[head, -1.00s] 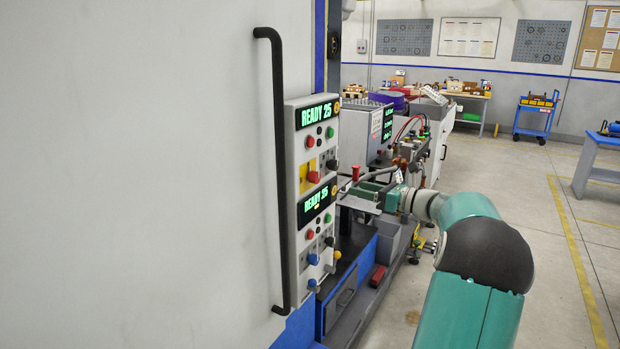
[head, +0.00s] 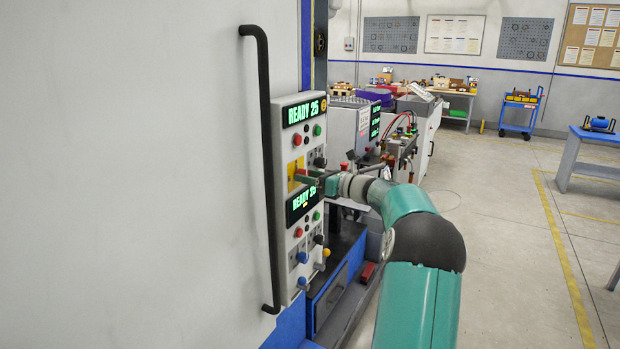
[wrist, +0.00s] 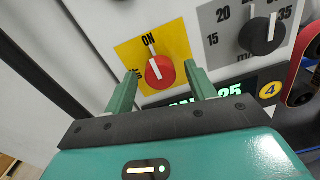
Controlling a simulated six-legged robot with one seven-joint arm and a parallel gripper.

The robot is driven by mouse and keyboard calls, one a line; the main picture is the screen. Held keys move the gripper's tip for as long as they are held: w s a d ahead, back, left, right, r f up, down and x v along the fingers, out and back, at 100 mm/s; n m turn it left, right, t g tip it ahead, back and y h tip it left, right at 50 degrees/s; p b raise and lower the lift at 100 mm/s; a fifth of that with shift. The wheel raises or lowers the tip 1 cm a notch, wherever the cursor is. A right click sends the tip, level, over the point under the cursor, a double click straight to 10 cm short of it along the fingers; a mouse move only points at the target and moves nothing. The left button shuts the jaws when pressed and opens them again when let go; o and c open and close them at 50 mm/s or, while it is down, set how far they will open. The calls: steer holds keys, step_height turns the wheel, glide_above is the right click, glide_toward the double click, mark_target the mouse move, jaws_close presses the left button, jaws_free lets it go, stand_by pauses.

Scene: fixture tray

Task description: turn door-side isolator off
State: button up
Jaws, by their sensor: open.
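The isolator is a red round knob (wrist: 160,73) on a yellow plate (wrist: 180,42) in the wrist view. Its white pointer aims up at the ON label. An OFF label is partly visible at its left, near my left finger. In the head view, the yellow plate (head: 293,172) shows on the upper part of the control panel, with the knob hidden by my gripper. My gripper (wrist: 163,82) is open, its two green fingers on either side of the knob; I cannot tell whether they touch it. It also shows in the head view (head: 304,181).
A black dial (wrist: 262,35) on a grey plate sits right of the isolator, with a lit display (wrist: 232,88) below. A long black door handle (head: 266,170) stands left of the panel. Buttons and blue knobs (head: 302,257) lie lower. Open floor lies to the right.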

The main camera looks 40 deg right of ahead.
steer(key=c, duration=1)
steer(key=shift+n, duration=0.4)
steer(key=shift+f+n+y, duration=0.1)
steer(key=shift+n+y, duration=0.2)
steer(key=shift+n, duration=8.4)
